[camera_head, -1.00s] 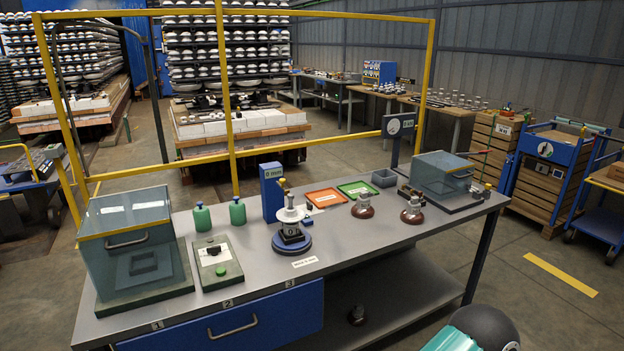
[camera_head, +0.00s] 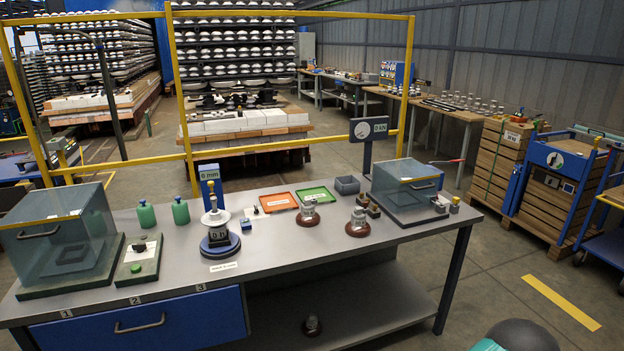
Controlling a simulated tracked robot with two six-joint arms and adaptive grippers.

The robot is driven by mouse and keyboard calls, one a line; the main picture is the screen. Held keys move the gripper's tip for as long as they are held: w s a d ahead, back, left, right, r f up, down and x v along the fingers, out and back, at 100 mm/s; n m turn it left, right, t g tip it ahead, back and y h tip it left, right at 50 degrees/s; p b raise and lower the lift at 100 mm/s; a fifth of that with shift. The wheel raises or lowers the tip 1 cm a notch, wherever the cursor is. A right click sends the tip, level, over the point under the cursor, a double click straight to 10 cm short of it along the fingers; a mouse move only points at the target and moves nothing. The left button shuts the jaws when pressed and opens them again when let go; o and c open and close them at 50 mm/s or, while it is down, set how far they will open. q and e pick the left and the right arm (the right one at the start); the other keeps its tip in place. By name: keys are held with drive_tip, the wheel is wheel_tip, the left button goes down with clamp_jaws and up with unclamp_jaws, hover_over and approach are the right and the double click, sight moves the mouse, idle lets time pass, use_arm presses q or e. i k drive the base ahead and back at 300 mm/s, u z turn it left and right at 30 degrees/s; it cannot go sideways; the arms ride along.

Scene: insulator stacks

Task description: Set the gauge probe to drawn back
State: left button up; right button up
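The gauge (camera_head: 209,178) is a blue upright post with a "0 mm" display, on the bench left of its middle. A small brass-tipped part (camera_head: 212,190), perhaps the gauge probe, shows just above a white insulator (camera_head: 213,217). The insulator stands on a round blue base (camera_head: 220,244) in front of the post. At this size I cannot tell whether the probe touches the insulator or is drawn back. Neither gripper shows. Only a teal and dark part of my own arm shows at the bottom right.
The grey bench (camera_head: 295,240) has glass-like boxes at its left (camera_head: 60,232) and right (camera_head: 405,185) ends. Green bottles (camera_head: 147,215), an orange tray (camera_head: 279,202), a green tray (camera_head: 315,194) and brown-based insulators (camera_head: 307,215) stand between. A yellow frame (camera_head: 410,90) rises behind.

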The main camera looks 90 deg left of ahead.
sight(211, 183)
drive_tip(key=z, duration=0.65)
drive_tip(key=i, duration=0.25)
drive_tip(key=u, duration=2.6)
drive_tip(key=i, duration=0.25)
drive_tip(key=u, duration=2.25)
drive_tip(key=k, duration=0.55)
drive_tip(key=u, duration=0.3)
drive_tip(key=i, duration=1.6)
drive_tip(key=z, duration=0.4)
